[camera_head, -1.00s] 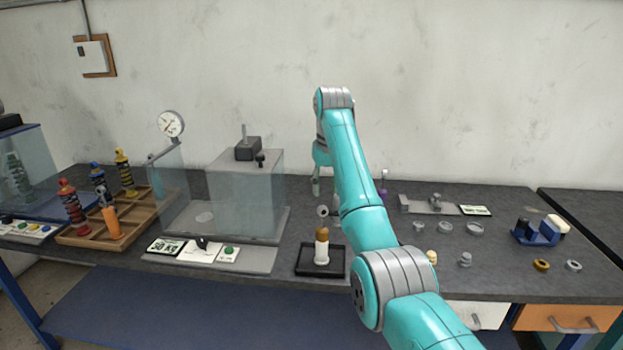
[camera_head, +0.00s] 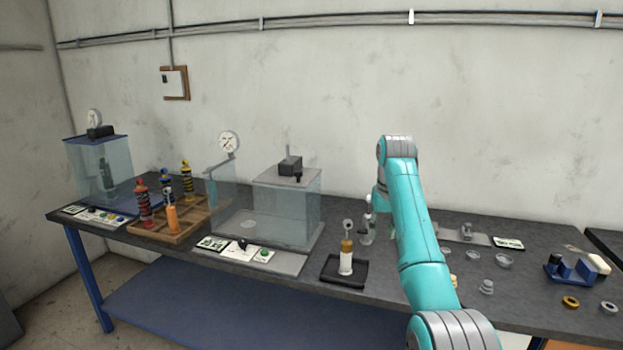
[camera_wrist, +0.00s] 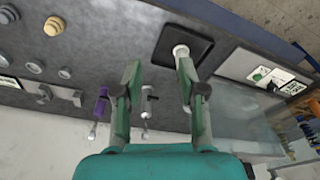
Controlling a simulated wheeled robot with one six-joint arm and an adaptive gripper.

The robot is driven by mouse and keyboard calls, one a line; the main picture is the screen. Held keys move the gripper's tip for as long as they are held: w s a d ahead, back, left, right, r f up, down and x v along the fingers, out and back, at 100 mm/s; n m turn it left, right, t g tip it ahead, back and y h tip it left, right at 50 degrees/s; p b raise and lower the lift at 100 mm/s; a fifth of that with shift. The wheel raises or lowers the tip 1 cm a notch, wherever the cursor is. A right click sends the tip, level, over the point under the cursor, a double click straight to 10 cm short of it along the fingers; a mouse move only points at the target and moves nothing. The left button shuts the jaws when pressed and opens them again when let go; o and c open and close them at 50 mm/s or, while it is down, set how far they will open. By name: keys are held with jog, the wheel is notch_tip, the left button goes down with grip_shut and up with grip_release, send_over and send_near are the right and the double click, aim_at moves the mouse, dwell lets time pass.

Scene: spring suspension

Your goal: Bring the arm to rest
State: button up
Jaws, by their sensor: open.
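My teal arm (camera_head: 420,240) rises from the bottom of the head view and bends down at its elbow over the bench. My gripper (camera_wrist: 159,65) shows in the wrist view with its two green-grey fingers spread and nothing held between them. It hangs above the bench, and in the head view it is mostly hidden by the arm.
A clear-walled test box (camera_head: 285,210) with a gauge (camera_head: 229,143) stands left of the arm. A wooden rack (camera_head: 190,230) holds several shock absorbers. Small rings and a blue block (camera_head: 572,270) lie at right. A purple-handled item (camera_wrist: 101,105) is near the left finger.

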jog(key=s+f+t, duration=0.2)
jog(key=s+f, duration=0.1)
jog(key=f, duration=1.2)
jog(key=s+f+t, duration=0.1)
jog(key=s+f, duration=0.2)
jog(key=f, duration=1.3)
jog(key=s+f+t, duration=0.3)
jog(key=s+f, duration=1.4)
jog(key=s, duration=0.3)
jog(key=s+r+t, duration=0.2)
jog(key=s, duration=1.2)
jog(key=s+r+t, duration=0.2)
jog(key=s, duration=1.2)
jog(key=s+r+t, duration=0.1)
jog(key=s+r, duration=0.7)
jog(key=r, duration=0.2)
jog(key=s+r+m+t, duration=0.1)
jog(key=s+r+t, duration=0.1)
jog(key=s+r, duration=0.6)
notch_tip(320, 180, up, 3)
jog(key=shift+f, duration=0.1)
jog(key=shift+s+d, duration=0.1)
